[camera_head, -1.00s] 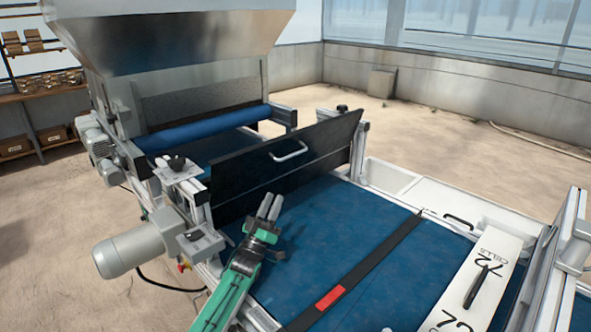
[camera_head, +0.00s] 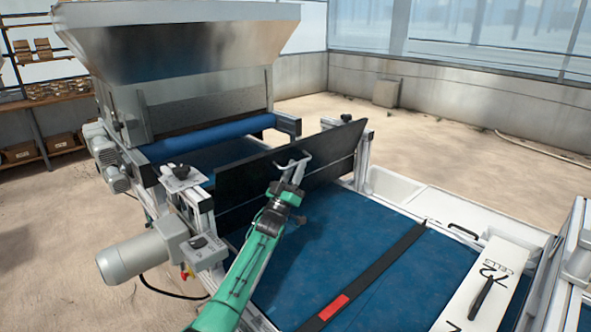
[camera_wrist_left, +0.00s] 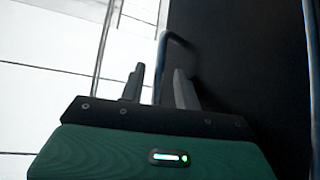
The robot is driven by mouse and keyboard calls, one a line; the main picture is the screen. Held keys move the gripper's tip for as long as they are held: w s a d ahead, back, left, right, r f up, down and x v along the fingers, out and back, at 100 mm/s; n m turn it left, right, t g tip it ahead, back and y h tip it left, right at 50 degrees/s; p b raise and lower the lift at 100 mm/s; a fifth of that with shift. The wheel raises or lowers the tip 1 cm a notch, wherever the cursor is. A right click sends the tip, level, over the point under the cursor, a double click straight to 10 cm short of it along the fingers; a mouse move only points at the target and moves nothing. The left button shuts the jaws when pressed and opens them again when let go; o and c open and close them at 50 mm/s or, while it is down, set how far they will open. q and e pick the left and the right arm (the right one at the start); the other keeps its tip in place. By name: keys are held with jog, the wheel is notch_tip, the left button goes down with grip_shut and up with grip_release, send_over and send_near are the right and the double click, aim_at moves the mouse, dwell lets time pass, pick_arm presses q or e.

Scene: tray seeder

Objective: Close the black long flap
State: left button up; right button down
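The black long flap (camera_head: 240,178) spans the blue belt, tilted, with a pale curved handle (camera_head: 293,160) on its face. My left gripper (camera_head: 297,168) is up at the handle in the head view. In the left wrist view the left gripper (camera_wrist_left: 159,80) has its two fingers apart, with the handle (camera_wrist_left: 161,60) running between them. I see a gap beside the handle, and contact is not clear. The dark flap face (camera_wrist_left: 240,70) fills the right of that view. My right gripper is out of view.
A metal hopper (camera_head: 180,45) and blue roller (camera_head: 205,140) stand behind the flap. A grey motor (camera_head: 135,258) juts out at left. The blue belt (camera_head: 340,235) in front is clear up to a black crossbar (camera_head: 375,270) and white panel (camera_head: 485,290).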

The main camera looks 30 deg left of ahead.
pick_arm(q)
jog(key=shift+w+r, duration=0.15)
jog(key=shift+r, duration=0.05)
grip_shut()
jog(key=shift+r+n, duration=0.1)
jog(key=shift+n, duration=0.2)
